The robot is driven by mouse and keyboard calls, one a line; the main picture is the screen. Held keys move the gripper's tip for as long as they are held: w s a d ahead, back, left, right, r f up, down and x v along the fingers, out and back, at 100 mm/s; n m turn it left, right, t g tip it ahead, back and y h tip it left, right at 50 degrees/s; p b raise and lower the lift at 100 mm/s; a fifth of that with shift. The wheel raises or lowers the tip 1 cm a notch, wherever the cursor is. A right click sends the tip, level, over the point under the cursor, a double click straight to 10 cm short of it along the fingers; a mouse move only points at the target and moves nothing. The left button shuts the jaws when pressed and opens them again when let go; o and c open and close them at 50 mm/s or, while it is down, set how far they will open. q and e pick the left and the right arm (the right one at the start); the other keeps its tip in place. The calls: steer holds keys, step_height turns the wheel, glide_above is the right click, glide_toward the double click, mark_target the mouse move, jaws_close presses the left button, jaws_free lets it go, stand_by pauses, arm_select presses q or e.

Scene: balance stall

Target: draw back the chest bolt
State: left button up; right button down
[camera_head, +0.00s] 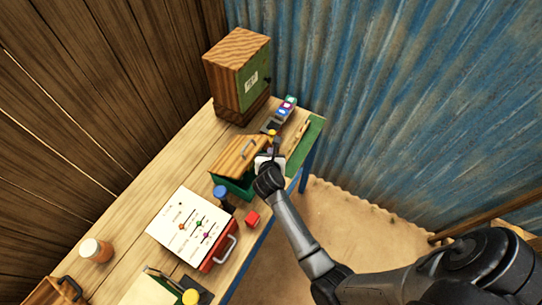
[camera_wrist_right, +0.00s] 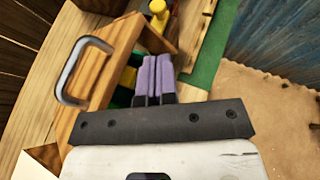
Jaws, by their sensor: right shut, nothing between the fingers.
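The chest is a green box with a wooden lid (camera_head: 237,153) that carries a grey metal handle. Its green side (camera_head: 232,187) faces the front of the bench. In the right wrist view the wooden lid (camera_wrist_right: 95,85) fills the left, with its handle (camera_wrist_right: 82,70) standing up. My right gripper (camera_head: 274,148) is at the chest's right end. Its purple fingers (camera_wrist_right: 155,75) are together and empty, beside the lid's edge, over green and yellow parts. I cannot make out the bolt; the gripper hides part of that end. My left gripper is not in view.
A wooden cabinet (camera_head: 235,70) stands at the back. A green mat (camera_head: 304,146) lies right of the chest. The floor right of the bench is clear.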

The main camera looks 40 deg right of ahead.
steer(key=shift+v, duration=0.95)
